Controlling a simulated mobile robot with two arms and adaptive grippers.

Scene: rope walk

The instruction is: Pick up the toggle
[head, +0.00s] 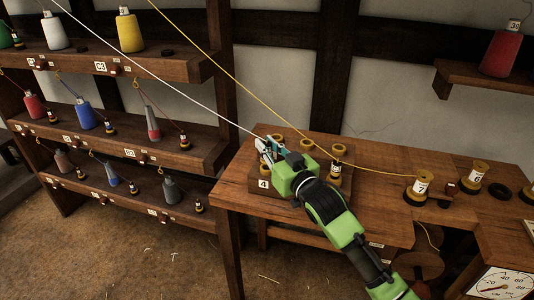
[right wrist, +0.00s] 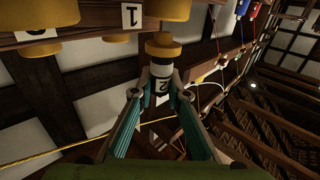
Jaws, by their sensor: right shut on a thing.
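My right gripper (head: 268,150) is over the left part of a wooden block (head: 263,184) on the bench. In the head view the gripper mostly hides this toggle. I cannot tell whether it is clear of the block. Another labelled toggle (head: 336,170) stands at the block's right side. My left gripper is not in view.
A white cord (head: 180,90) and a yellow cord (head: 205,55) run down toward the bench. A shelf rack (head: 130,143) with several cones stands at left.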

